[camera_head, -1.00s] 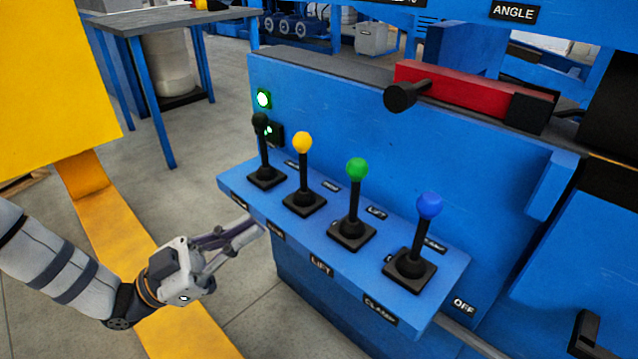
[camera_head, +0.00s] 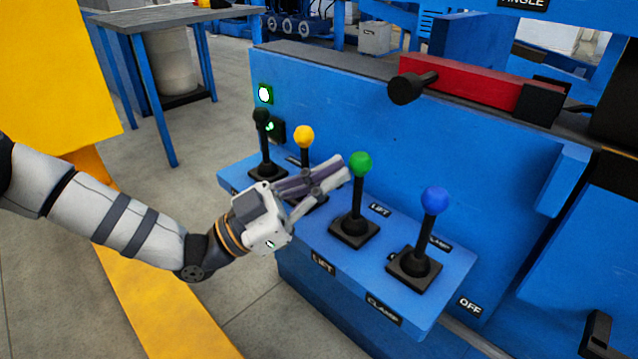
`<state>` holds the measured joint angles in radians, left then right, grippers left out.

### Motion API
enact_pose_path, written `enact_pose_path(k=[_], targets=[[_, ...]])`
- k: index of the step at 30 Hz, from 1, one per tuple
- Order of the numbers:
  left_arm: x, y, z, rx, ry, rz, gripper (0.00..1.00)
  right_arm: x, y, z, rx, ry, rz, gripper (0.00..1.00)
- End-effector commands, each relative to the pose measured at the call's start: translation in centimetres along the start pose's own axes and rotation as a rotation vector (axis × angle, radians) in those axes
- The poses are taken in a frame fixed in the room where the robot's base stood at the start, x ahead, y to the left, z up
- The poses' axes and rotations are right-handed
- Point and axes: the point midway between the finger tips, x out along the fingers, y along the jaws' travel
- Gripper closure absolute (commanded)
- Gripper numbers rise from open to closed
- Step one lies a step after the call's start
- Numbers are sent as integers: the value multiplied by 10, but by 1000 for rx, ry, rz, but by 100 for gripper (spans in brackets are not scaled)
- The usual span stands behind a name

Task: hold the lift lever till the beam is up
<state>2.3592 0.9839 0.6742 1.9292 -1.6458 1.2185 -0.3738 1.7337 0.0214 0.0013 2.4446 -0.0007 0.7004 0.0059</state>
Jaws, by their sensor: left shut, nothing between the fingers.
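The lift lever is the green-knobbed lever (camera_head: 360,166), standing upright behind the LIFT label (camera_head: 323,264) on the blue control panel. My left gripper (camera_head: 341,170) is shut and empty. Its fingertips are just left of the green knob, close to it; I cannot tell whether they touch. The gripper covers part of the yellow-knobbed lever (camera_head: 304,137). I cannot pick out the beam in this view. My right gripper is not in view.
A blue-knobbed lever (camera_head: 434,201) by the CLAMP label stands to the right, a black-knobbed one (camera_head: 261,117) to the left. A red part with a black handle (camera_head: 458,86) sits above. A green light (camera_head: 265,93) glows on the blue housing. Open floor lies at lower left.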

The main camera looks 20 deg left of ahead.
Motion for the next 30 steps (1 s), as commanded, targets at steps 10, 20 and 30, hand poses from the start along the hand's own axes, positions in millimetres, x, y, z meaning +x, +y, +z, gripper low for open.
enact_pose_path(k=[10, 20, 30], targets=[[13, -4, -9, -29, -71, 6, 100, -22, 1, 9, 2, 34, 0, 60], [20, -8, 6, -90, -193, 2, 100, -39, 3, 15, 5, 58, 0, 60], [20, -8, 6, -89, -193, 2, 100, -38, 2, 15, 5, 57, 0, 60]])
